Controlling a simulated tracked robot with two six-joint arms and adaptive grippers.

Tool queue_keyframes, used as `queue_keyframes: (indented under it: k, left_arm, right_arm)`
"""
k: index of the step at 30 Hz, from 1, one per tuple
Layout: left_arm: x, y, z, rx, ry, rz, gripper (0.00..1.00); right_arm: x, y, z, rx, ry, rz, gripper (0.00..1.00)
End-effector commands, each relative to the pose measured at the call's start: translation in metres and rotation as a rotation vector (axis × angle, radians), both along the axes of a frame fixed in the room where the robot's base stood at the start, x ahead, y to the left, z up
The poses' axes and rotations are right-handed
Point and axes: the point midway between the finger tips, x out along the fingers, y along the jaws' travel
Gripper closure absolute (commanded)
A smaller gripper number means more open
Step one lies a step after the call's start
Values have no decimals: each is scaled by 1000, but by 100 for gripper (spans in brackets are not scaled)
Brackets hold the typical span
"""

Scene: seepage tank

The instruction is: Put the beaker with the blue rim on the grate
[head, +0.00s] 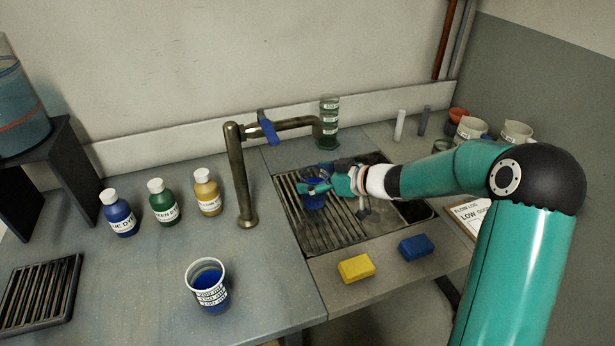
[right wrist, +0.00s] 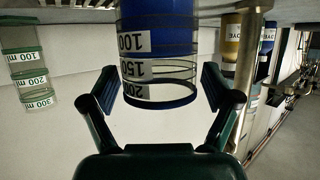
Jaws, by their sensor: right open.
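The beaker with the blue rim (head: 314,202) appears to stand upright on the grate (head: 335,232) of the sink, partly hidden by my right gripper (head: 318,187). In the right wrist view, which is upside down, the beaker (right wrist: 158,68) shows blue liquid, volume labels and its blue rim. The open fingers of my right gripper (right wrist: 160,88) are on either side of it, with a visible gap at each side. My left gripper is not in view.
A tap (head: 240,175) reaches over the sink from the left. Another beaker (head: 208,287) with blue liquid stands at the front. Dye bottles (head: 163,203) stand at left, with a dark rack (head: 40,292). Yellow (head: 356,268) and blue (head: 416,247) sponges lie in front of the sink.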

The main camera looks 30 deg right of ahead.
Motion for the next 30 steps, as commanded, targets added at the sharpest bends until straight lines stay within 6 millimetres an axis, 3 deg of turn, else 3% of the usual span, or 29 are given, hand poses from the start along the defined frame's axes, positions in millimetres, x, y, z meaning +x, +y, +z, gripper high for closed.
queue_keyframes:
  k: [9,15,30]
  left_arm:
    - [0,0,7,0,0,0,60]
    - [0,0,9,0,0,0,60]
    - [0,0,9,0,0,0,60]
  right_arm:
    - [-56,-25,26,-2,-1,-5,12]
    - [-78,-33,35,-1,0,-3,12]
    - [-83,-34,37,-1,0,0,12]
